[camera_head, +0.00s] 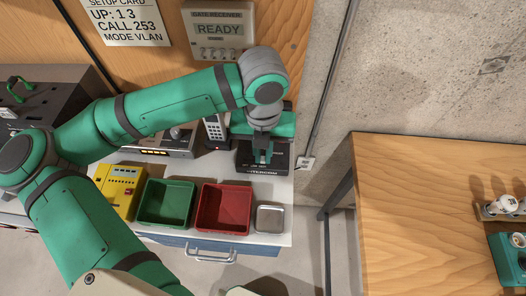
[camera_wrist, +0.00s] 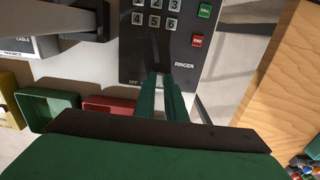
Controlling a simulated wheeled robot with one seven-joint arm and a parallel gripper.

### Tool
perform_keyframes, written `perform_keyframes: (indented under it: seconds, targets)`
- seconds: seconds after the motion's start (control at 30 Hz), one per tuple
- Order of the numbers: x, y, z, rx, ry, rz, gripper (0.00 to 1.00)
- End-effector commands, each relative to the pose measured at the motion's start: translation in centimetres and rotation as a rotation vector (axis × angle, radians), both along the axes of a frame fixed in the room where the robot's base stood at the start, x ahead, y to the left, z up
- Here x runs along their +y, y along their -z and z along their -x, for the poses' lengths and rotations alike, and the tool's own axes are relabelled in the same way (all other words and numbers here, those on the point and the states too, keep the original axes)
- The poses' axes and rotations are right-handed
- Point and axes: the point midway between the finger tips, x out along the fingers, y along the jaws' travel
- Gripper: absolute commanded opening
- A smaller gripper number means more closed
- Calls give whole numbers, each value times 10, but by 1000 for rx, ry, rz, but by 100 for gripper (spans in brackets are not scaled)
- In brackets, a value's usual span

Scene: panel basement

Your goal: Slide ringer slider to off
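The dark intercom (camera_head: 247,165) stands on the white counter in the head view, with my arm reaching down over it. In the wrist view its face (camera_wrist: 128,62) shows number keys, a green and a red key, and the words RINGER and OFF along the lower edge. My gripper (camera_wrist: 161,76) has its two green fingertips close together over that lower edge, between the OFF mark and the RINGER label. The ringer slider itself is hidden by the fingers. I cannot tell whether the fingers touch or hold it. In the head view my gripper (camera_head: 264,158) is over the intercom's front part.
A green bin (camera_head: 165,203), a red bin (camera_head: 223,208) and a small metal tray (camera_head: 270,219) line the counter's front. A yellow device (camera_head: 119,190) is at the left. A handset (camera_head: 215,131) stands left of the intercom. A wooden table (camera_head: 430,200) stands to the right.

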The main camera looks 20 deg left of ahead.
Motion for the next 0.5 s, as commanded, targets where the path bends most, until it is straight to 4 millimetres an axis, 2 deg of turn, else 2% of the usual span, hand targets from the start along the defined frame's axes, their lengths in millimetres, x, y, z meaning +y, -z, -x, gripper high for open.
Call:
perform_keyframes:
  seconds: [0.27,0.5]
  targets:
    - [4,0,1,0,-3,-1,0]
    - [37,-1,10,0,-4,-2,0]
